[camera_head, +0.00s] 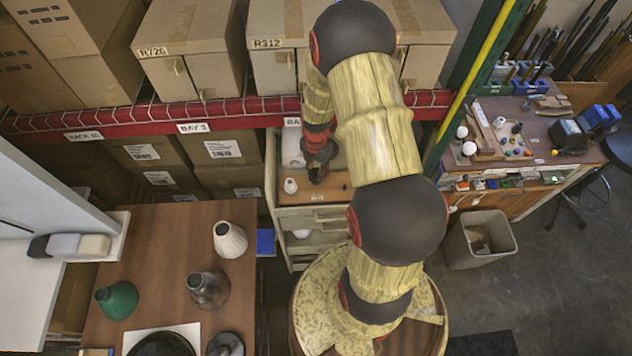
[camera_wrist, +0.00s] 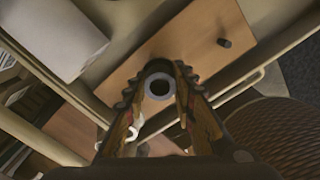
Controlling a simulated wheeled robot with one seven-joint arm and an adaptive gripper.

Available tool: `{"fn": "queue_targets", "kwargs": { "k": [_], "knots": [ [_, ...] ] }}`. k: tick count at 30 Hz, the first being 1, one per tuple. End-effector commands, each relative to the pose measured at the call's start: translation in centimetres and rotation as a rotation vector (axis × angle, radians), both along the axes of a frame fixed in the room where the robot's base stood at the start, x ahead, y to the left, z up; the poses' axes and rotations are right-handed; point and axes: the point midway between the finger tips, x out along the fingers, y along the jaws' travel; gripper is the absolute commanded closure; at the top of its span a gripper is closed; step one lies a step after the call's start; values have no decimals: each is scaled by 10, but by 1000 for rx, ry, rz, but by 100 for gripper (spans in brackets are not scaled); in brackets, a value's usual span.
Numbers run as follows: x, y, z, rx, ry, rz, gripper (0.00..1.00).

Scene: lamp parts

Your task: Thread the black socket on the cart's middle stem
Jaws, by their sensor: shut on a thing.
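My gripper (camera_head: 318,158) is over the cart's wooden top (camera_head: 338,190), and its fingers are shut on the black socket (camera_head: 317,174). In the wrist view my gripper (camera_wrist: 160,92) holds the socket (camera_wrist: 160,86) end-on, its grey rim around a dark opening. A short dark stem (camera_wrist: 223,43) stands bare on the wooden top to the upper right. A white socket (camera_head: 290,186) stands at the left of the cart top; it also shows in the wrist view (camera_wrist: 134,127). The middle stem is hidden under the socket and fingers. I cannot tell whether they touch.
A white box (camera_wrist: 55,35) stands on the cart behind the sockets. The red shelf beam (camera_head: 220,112) and boxes are close behind. A brown table (camera_head: 165,240) with several lampshades is at the left, and a grey bin (camera_head: 478,240) at the right.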

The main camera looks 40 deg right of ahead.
Motion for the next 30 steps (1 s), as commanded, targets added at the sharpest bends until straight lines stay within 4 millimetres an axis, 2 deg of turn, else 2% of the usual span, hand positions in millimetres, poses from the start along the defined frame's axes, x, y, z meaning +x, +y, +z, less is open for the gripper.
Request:
{"fn": "queue_targets", "kwargs": {
  "k": [16, 30],
  "knots": [
    [-4, 2, -6, 3, 7, -21, 100],
    [-6, 3, -8, 3, 10, -552, 100]
  ]
}}
